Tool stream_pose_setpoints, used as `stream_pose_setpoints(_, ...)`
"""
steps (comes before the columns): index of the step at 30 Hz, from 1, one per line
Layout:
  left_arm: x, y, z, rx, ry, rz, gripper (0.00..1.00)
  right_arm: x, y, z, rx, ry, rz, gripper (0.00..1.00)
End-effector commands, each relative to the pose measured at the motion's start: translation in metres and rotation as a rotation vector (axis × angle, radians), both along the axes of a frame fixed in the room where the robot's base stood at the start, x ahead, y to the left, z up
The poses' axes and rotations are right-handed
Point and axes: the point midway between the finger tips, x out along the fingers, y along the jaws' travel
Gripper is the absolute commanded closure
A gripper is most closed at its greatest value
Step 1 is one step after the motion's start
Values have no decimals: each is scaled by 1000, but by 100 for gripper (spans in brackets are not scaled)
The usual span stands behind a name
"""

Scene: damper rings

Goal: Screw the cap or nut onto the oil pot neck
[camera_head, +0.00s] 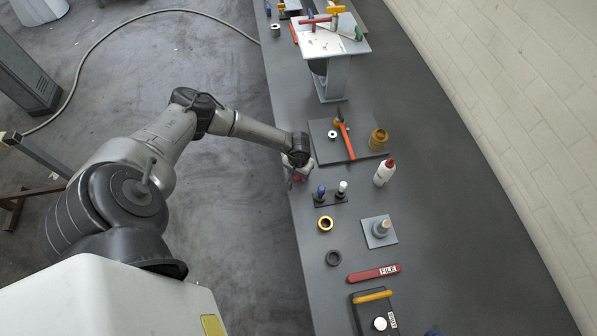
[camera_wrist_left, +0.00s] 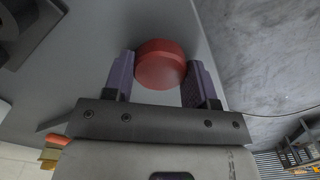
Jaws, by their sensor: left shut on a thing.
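My left gripper (camera_head: 296,177) is at the left edge of the bench, partly hidden by its own wrist. In the left wrist view its two purple-grey fingers (camera_wrist_left: 161,78) are shut on a round red cap (camera_wrist_left: 160,62), one finger on each side. The cap is held over the bench edge, with floor beside it. No label marks the oil pot. A grey square base with a short upright tan-topped neck (camera_head: 381,229) stands on the bench to the lower right of the gripper. A white bottle with a red top (camera_head: 384,172) stands to the gripper's right.
A small dark stand with a blue and a white knob (camera_head: 331,194) is close to the gripper. A brass ring (camera_head: 325,223), a dark ring (camera_head: 333,258) and a red file (camera_head: 373,273) lie nearer. A dark plate (camera_head: 345,143) holds a red-handled tool and a brass piece.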

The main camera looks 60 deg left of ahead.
Motion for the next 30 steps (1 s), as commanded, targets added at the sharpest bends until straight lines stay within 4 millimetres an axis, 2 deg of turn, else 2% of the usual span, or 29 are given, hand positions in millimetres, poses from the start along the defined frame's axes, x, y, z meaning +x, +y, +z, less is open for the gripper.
stream_pose_setpoints(1,0,0,0,0,0,0,64,0,0,0,0,0,0,100)
stream_pose_setpoints(5,0,0,0,0,0,0,76,0,0,0,-1,0,1,100)
stream_pose_setpoints(6,0,0,0,0,0,0,77,0,0,0,-1,0,1,100)
stream_pose_setpoints(14,0,0,10,1,-1,0,77,0,-1,7,-4,0,3,100)
stream_pose_setpoints(30,0,0,59,1,-1,0,77,0,-1,42,-4,0,3,100)
